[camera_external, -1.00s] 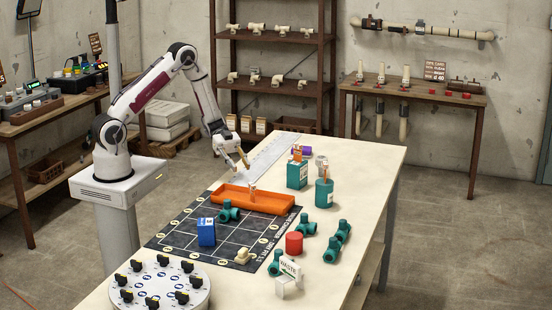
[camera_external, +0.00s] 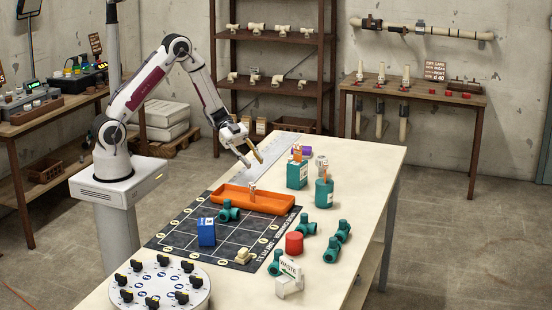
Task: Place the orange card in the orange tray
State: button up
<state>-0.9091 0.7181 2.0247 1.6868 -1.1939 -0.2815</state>
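The orange tray (camera_external: 272,204) lies across the far end of the dark grid mat. A small pale upright piece (camera_external: 252,189) shows at the tray; I cannot tell whether it stands inside or behind it. I cannot clearly make out an orange card; a small orange patch (camera_external: 297,152) shows at the top of a teal box (camera_external: 297,174) right of the tray. My gripper (camera_external: 254,162) is above the table's far left part, beyond the tray. Its fingertips are apart, and nothing clearly shows between them. One finger looks yellow-brown.
A teal can (camera_external: 324,192) stands right of the tray. A blue box (camera_external: 207,232) and a teal fitting (camera_external: 229,211) are on the mat (camera_external: 178,238). A red cylinder (camera_external: 294,243) and several teal fittings stand along the right side. A round knob dial (camera_external: 160,284) is in front.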

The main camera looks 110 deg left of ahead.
jog(key=w+a+r+n+y, duration=0.2)
jog(key=w+r+y, duration=0.45)
jog(key=r, duration=0.35)
jog(key=s+d+r+n+y, duration=0.3)
jog(key=s+r+n+y, duration=0.15)
jog(key=r, duration=0.55)
jog(key=s+d+f+n+g+h, duration=0.1)
jog(key=s+d+g, duration=0.1)
jog(key=s+d, duration=0.8)
jog(key=s+d+n+g+h, duration=0.1)
jog(key=s+d+g+h, duration=0.1)
jog(key=s+d, duration=0.8)
jog(key=s+g, duration=0.1)
jog(key=s, duration=0.6)
jog(key=shift+s+d+f+g, duration=0.3)
jog(key=shift+s+d+f, duration=0.05)
jog(key=shift+f, duration=0.05)
